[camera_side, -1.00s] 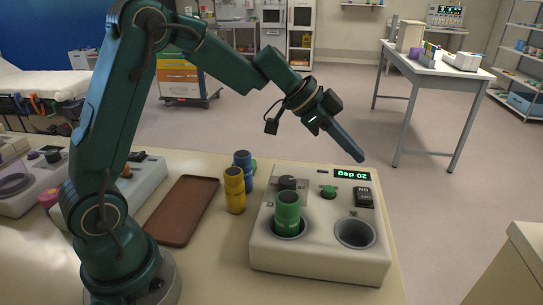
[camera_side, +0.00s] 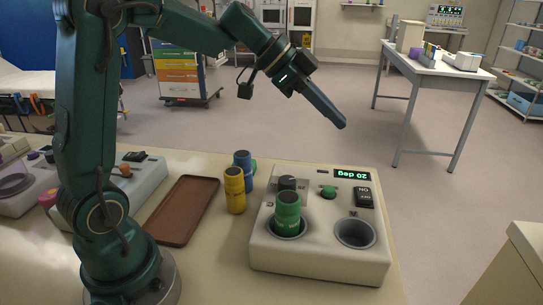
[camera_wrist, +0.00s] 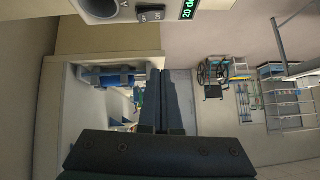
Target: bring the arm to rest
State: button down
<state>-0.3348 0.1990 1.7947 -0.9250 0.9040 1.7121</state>
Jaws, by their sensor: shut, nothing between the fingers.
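My gripper (camera_side: 341,123) is shut and empty. In the side view it is up in the air above and behind the cream device, pointing down to the right, apart from everything. Its closed fingers also show in the wrist view (camera_wrist: 162,75). The cream device (camera_side: 320,262) stands on the bench with a lit display reading "20 deg" (camera_side: 352,175). A green cylinder (camera_side: 288,208) stands upright in its left well. The right well (camera_side: 355,233) is empty.
A yellow cylinder (camera_side: 235,190) and a blue cylinder (camera_side: 242,160) stand left of the device. A brown tray (camera_side: 182,210) lies empty on the bench (camera_side: 215,270). A white table (camera_side: 440,68) stands farther back, with open floor (camera_side: 290,130) between.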

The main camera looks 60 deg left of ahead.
jog(key=s+d+r+y, duration=0.1)
jog(key=s+d, duration=0.2)
jog(key=s, duration=0.4)
jog(key=s+d+y, duration=0.1)
jog(key=s+d, duration=0.2)
jog(key=s, duration=0.4)
jog(key=s+a+f+n+g+y, duration=0.1)
jog(key=s+a+f+n+y, duration=0.3)
jog(key=s+f+n, duration=0.3)
jog(key=s+a+n, duration=0.1)
jog(key=n, duration=0.2)
jog(key=shift+a+g, duration=0.3)
